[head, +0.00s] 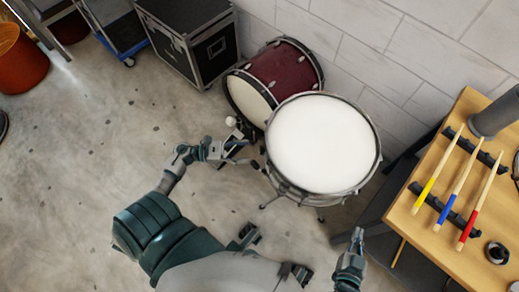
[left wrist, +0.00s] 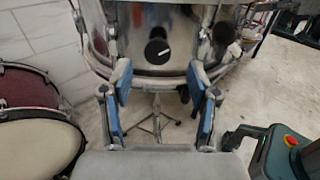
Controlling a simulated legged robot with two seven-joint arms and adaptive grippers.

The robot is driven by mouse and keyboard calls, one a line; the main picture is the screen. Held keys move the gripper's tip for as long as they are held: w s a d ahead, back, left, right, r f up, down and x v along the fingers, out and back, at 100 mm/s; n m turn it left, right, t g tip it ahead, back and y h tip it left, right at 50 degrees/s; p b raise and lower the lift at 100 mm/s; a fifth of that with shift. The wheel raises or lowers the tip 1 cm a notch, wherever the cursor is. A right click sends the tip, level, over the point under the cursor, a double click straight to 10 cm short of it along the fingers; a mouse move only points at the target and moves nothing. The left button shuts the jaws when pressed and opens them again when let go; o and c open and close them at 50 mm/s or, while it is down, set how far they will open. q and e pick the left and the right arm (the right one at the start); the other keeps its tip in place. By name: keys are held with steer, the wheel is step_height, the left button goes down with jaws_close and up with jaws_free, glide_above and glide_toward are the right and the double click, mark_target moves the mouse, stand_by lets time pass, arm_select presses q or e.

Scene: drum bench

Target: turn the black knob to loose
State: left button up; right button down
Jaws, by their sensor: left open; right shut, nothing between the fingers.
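The black knob (left wrist: 157,51) is a round dial with a small light mark, on the silver shell of the snare drum (left wrist: 175,20) in the left wrist view. In the head view the drum (head: 320,143) shows its white top, and I cannot make out the knob there. My left gripper (head: 243,151) is at the drum's left side. In the left wrist view its blue-padded fingers (left wrist: 159,82) are open, spread either side of and below the knob, with nothing between them. My right gripper (head: 357,240) is shut and empty, below the drum near the bench.
A dark red drum (head: 285,75) stands close behind the snare, beside a black case (head: 190,40). A drum stand (left wrist: 157,125) is under the snare. The wooden bench (head: 425,235) at right holds several coloured drumsticks (head: 440,175).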

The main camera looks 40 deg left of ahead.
mark_target(263, 150)
arm_select(q)
steer(key=x, duration=0.5)
steer(key=shift+w, duration=0.3)
arm_select(e)
steer(key=shift+a, duration=0.35)
arm_select(q)
steer(key=c, duration=1.1)
arm_select(e)
steer(key=shift+d, duration=0.15)
